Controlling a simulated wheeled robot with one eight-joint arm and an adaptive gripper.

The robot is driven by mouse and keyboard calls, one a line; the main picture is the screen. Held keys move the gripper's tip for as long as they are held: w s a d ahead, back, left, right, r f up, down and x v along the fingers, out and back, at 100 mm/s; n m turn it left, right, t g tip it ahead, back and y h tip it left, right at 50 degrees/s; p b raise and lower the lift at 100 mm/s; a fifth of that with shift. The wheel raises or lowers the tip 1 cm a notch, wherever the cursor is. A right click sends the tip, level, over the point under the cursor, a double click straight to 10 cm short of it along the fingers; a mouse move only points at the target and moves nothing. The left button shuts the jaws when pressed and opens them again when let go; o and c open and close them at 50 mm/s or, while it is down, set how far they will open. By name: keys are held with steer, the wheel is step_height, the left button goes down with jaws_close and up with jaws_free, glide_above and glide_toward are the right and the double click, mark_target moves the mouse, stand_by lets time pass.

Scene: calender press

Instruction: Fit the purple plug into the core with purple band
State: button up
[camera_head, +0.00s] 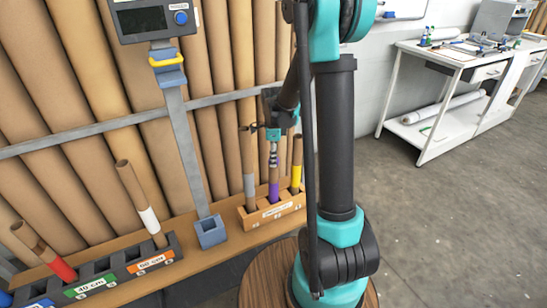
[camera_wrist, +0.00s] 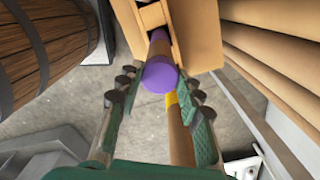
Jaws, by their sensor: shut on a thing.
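The core with purple band (camera_head: 274,192) stands in a slot of the wooden holder, with its upper end directly below my gripper (camera_head: 274,133). In the wrist view the purple plug (camera_wrist: 160,75) shows as a round purple face between the fingertips of my gripper (camera_wrist: 160,88). My gripper is shut on the purple plug. The brown core (camera_wrist: 158,46) runs from just beyond the plug down to the holder, in line with it. I cannot tell how far the plug sits in the core. In the head view the plug is not clearly visible.
The wooden holder (camera_head: 285,214) also bears a yellow-banded core (camera_head: 296,170) at right and a grey-banded core (camera_head: 249,160) at left, both close. A dark rack (camera_head: 100,278) holds other cores at lower left. Tall brown rolls (camera_head: 215,150) stand behind a rail. Open floor lies right.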

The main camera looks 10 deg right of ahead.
steer(key=shift+f, duration=0.3)
steer(key=o, duration=0.9)
steer(key=shift+o, duration=0.2)
step_height(320, 180, up, 12)
steer(key=shift+s, duration=0.1)
stand_by(0.4)
steer(key=s+d+f+n+t, duration=0.2)
steer(key=s+f+n, duration=0.2)
steer(key=s+n, duration=0.6)
steer(key=s+d+f+n+t, duration=0.2)
steer(key=s+f+n, duration=0.2)
steer(key=s+n, duration=0.6)
steer(key=shift+s+f+n, duration=0.15)
steer(key=shift+s+n, duration=0.15)
steer(key=shift+s, duration=0.6)
